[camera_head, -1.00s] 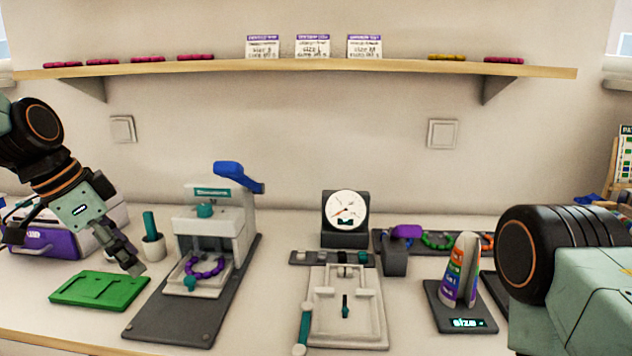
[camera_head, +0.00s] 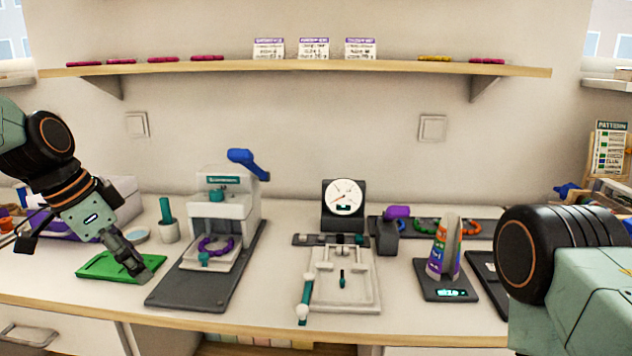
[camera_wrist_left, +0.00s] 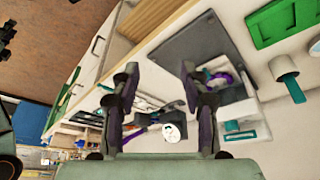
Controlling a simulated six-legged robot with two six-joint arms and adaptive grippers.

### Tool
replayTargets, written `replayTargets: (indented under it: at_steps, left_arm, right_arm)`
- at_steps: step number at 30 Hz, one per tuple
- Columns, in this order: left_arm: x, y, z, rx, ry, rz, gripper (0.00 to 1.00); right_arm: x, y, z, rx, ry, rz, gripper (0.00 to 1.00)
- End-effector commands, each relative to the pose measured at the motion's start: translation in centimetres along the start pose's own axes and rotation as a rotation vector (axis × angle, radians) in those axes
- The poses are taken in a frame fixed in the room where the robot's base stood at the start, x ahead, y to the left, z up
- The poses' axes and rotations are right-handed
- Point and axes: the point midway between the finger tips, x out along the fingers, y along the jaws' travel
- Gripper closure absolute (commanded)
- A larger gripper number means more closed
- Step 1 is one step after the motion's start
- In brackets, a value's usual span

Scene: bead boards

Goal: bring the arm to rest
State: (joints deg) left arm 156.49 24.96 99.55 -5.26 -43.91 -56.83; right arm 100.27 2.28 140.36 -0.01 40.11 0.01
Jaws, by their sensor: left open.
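My left arm comes in from the left in the head view. Its gripper (camera_head: 143,272) hangs above or beside the right end of the green board (camera_head: 100,266); I cannot tell whether it touches. In the left wrist view the two fingers of my left gripper (camera_wrist_left: 160,100) stand apart with nothing between them. The green board also shows there at the upper right (camera_wrist_left: 283,20). Part of my right arm shows at the right of the head view; its gripper is out of view.
A press (camera_head: 222,205) with a purple bead ring (camera_head: 216,246) stands right of the left gripper. A teal-handled cup (camera_head: 168,231) is close behind it. A dial gauge (camera_head: 343,197), a pale jig (camera_head: 360,290) and a size cone (camera_head: 444,248) stand further right. The table's front edge is clear.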

Motion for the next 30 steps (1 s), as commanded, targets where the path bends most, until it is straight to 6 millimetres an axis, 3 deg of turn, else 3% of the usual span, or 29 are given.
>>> replayTargets:
  at_steps: [1, 8, 14, 18, 22, 25, 30]
  left_arm:
    - [1.7, 0.4, 0.5, -0.022, -0.019, 0.005, 0.55]
    - [8.2, 1.9, 2.6, -0.144, -0.068, -0.005, 0.55]
    - [15.5, 5.3, 6.7, -0.286, -0.133, -0.021, 0.55]
    - [21.4, 9.9, 11.8, -0.429, -0.2, -0.043, 0.55]
    - [25.4, 15.1, 17.3, -0.558, -0.256, -0.072, 0.55]
    - [27.1, 19.6, 21.7, -0.655, -0.297, -0.097, 0.55]
    - [27.6, 25.8, 27.5, -0.787, -0.343, -0.139, 0.55]
  right_arm:
    - [0.0, 0.0, 0.0, 0.0, 0.0, 0.0, 0.6]
    - [0.0, 0.0, 0.0, 0.0, 0.0, 0.0, 0.6]
    - [0.0, 0.0, 0.0, 0.0, 0.0, 0.0, 0.6]
    - [0.0, 0.0, 0.0, 0.0, 0.0, 0.0, 0.6]
    - [0.0, 0.0, 0.0, 0.0, 0.0, 0.0, 0.6]
    - [0.0, 0.0, 0.0, 0.0, 0.0, 0.0, 0.6]
    - [0.0, 0.0, 0.0, 0.0, 0.0, 0.0, 0.6]
